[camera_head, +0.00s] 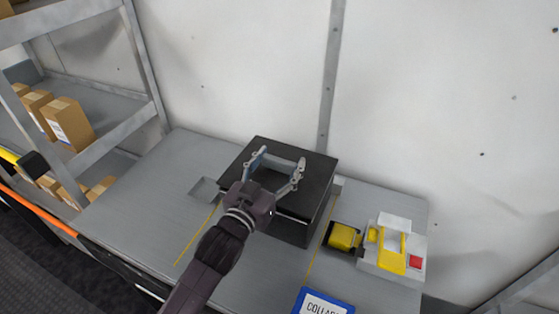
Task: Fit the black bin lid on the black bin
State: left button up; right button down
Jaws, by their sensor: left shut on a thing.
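The black bin (293,232) stands on the grey worktop against the back wall. The black bin lid (318,168) is a flat dark plate over the top of the bin. A thin light line runs along its front edge; I cannot tell whether the lid is fully seated or slightly raised. My left gripper (277,164) reaches in from the front over the lid. Its fingers are spread wide across the middle of the lid and shut on it; the gripped part is hard to make out. The left wrist hides part of the lid's front edge. My right gripper is out of view.
A yellow item in a black holder (344,237) and a grey-and-yellow device with a red button (394,247) stand right of the bin. A blue-framed sign (322,303) lies in front. Shelves with cardboard boxes (68,122) are at left. The worktop left of the bin is mostly clear.

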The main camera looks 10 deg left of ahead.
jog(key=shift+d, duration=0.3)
pick_arm(q)
jog(key=shift+f+b, duration=0.3)
jog(key=shift+f, duration=0.25)
jog(key=o, duration=1.2)
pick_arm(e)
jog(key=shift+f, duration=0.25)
pick_arm(q)
jog(key=shift+r, duration=0.1)
